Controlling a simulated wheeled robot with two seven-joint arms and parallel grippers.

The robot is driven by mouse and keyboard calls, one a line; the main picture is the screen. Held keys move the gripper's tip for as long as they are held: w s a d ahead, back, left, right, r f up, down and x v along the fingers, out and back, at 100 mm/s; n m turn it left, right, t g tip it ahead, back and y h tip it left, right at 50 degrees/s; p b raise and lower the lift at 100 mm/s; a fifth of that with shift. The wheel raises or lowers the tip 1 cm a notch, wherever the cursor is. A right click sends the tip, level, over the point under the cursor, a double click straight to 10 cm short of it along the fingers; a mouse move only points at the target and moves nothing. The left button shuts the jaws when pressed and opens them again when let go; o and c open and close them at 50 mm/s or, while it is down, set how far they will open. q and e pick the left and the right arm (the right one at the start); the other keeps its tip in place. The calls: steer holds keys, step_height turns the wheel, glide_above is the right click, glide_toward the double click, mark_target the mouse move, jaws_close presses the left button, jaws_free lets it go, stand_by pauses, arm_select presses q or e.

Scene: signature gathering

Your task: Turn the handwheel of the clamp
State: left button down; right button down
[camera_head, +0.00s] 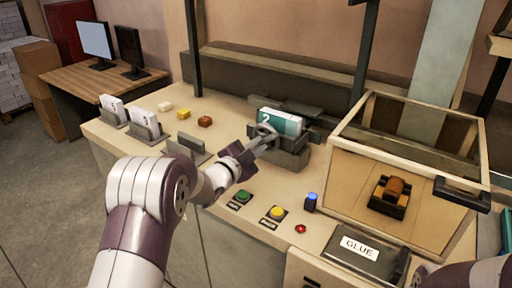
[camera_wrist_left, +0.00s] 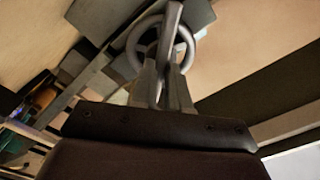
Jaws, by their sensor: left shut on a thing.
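The clamp (camera_head: 292,155) stands on the workbench and is dark grey. A teal and white block marked 2 (camera_head: 281,121) sits in it. The clamp's round grey handwheel (camera_head: 264,132) faces my left arm; it also shows as a ring in the left wrist view (camera_wrist_left: 133,42). My left gripper (camera_head: 262,142) is at the handwheel, its fingers shut on the wheel's rim. In the left wrist view the gripper fingers (camera_wrist_left: 168,60) cover the middle of the wheel. My right gripper is not in view; only a piece of my right arm shows at the lower right corner.
A wood-framed clear box (camera_head: 345,135) with a black handle stands right of the clamp. A green button (camera_head: 243,196), a yellow button (camera_head: 277,212) and a blue-topped item (camera_head: 311,202) lie in front. Holders with white blocks (camera_head: 146,124) stand left. A GLUE box (camera_head: 365,250) is at front right.

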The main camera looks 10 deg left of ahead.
arm_select(q)
steer(key=shift+f, duration=0.1)
steer(key=c, duration=1.1)
jaws_free()
steer(key=shift+s+a, duration=0.2)
steer(key=shift+s, duration=0.15)
steer(key=b+v, duration=0.2)
steer(key=v, duration=1)
